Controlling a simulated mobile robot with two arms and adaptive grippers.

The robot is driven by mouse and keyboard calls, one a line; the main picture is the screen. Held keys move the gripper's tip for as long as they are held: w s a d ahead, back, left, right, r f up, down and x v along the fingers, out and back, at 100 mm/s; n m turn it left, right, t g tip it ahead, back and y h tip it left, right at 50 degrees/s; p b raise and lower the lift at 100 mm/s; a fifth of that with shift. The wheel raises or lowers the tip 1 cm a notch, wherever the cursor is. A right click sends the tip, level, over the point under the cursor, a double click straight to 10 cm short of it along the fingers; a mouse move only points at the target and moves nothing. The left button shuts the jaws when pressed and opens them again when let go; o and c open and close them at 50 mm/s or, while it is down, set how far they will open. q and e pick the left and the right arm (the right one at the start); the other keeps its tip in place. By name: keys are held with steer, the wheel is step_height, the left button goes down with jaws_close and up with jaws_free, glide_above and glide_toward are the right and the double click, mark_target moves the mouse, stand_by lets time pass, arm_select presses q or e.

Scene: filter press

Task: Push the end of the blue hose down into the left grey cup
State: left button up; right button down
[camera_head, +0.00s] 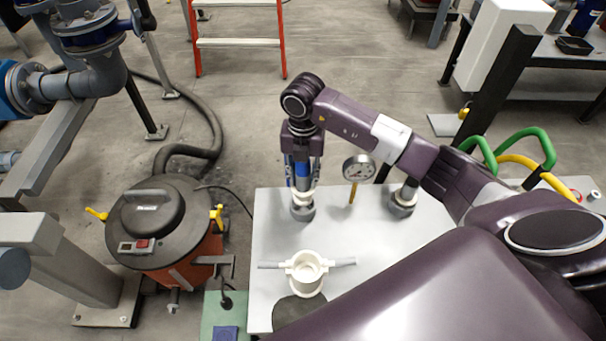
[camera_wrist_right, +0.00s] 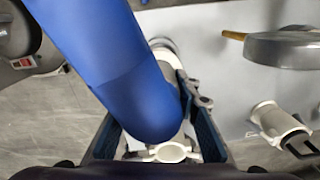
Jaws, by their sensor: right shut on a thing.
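My right gripper (camera_head: 302,178) points down and is shut on the blue hose (camera_head: 302,170), above the left grey cup (camera_head: 302,213). A white collar (camera_head: 303,197) shows between the hose and the cup. I cannot tell how far the hose end sits in it. In the right wrist view the blue hose (camera_wrist_right: 125,70) runs large between the two fingers of my right gripper (camera_wrist_right: 160,115) and hides its own end. The right grey cup (camera_head: 402,202) stands below my forearm. My left gripper is not in view.
A dial gauge (camera_head: 358,168) on a brass stem stands between the cups; it also shows in the wrist view (camera_wrist_right: 285,50). A white housing with side tubes (camera_head: 306,273) stands at the front of the grey table (camera_head: 268,225). An orange vacuum drum (camera_head: 185,280) stands at left.

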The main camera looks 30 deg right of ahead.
mark_target(303, 191)
steer(key=shift+f, duration=0.4)
stand_by(0.5)
steer(key=shift+f+b, duration=2.25)
steer(key=shift+f, duration=0.45)
steer(key=c, duration=1.4)
jaws_free()
step_height(303, 191, up, 12)
steer(key=shift+r, duration=0.1)
steer(key=shift+s, duration=0.1)
